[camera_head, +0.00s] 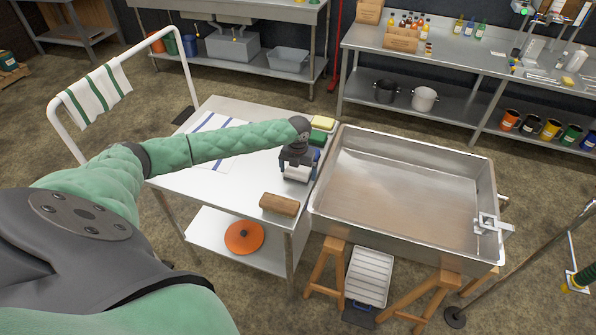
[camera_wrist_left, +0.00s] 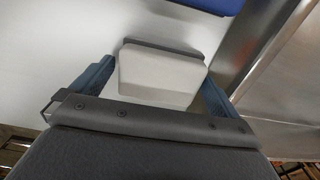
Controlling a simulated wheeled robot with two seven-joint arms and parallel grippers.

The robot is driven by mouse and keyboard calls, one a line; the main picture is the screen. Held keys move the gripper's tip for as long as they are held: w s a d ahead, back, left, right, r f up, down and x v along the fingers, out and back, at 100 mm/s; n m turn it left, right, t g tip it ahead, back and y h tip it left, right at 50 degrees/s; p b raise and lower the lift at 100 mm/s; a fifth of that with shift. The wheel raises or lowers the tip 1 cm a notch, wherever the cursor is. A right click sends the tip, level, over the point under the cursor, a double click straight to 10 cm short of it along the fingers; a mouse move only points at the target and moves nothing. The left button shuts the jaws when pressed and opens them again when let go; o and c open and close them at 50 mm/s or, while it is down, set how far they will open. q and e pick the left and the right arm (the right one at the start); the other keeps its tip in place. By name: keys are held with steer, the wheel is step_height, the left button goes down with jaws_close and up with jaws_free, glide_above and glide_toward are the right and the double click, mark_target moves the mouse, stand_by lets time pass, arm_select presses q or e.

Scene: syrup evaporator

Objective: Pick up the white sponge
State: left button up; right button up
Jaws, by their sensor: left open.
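The white sponge (camera_wrist_left: 158,75) has a grey layer along its far side and lies on the steel table. In the head view its white face (camera_head: 296,174) shows below my left gripper, near the table's right edge. My left gripper (camera_head: 297,178) is open and low over the table. In the wrist view its two blue-grey fingers (camera_wrist_left: 157,84) stand on either side of the sponge. A narrow gap shows at the left finger; the right finger is very close to the sponge, and I cannot tell whether it touches. My right gripper is not in view.
A yellow sponge (camera_head: 323,123) and a green one (camera_head: 318,139) lie behind the gripper. A brown block-like item (camera_head: 279,204) lies in front. The large steel pan (camera_head: 400,185) stands close on the right, its wall rising beside the table. A striped cloth (camera_head: 205,150) lies at the left.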

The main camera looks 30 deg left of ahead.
mark_target(298, 170)
arm_select(q)
steer(key=shift+f, duration=0.2)
steer(key=c, duration=0.8)
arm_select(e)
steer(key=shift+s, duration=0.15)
arm_select(q)
steer(key=shift+r, duration=0.1)
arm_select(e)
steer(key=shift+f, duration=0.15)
arm_select(q)
steer(key=shift+r+b, duration=0.2)
steer(key=shift+b, duration=0.15)
step_height(298, 170, up, 3)
steer(key=shift+f+b, duration=0.1)
steer(key=shift+b, duration=0.95)
steer(key=w+d+r+b, duration=0.5)
steer(key=w+d+r, duration=0.1)
steer(key=w, duration=0.3)
steer(key=shift+w+d+r, duration=0.3)
steer(key=shift+d+r, duration=0.05)
steer(key=shift+r, duration=0.45)
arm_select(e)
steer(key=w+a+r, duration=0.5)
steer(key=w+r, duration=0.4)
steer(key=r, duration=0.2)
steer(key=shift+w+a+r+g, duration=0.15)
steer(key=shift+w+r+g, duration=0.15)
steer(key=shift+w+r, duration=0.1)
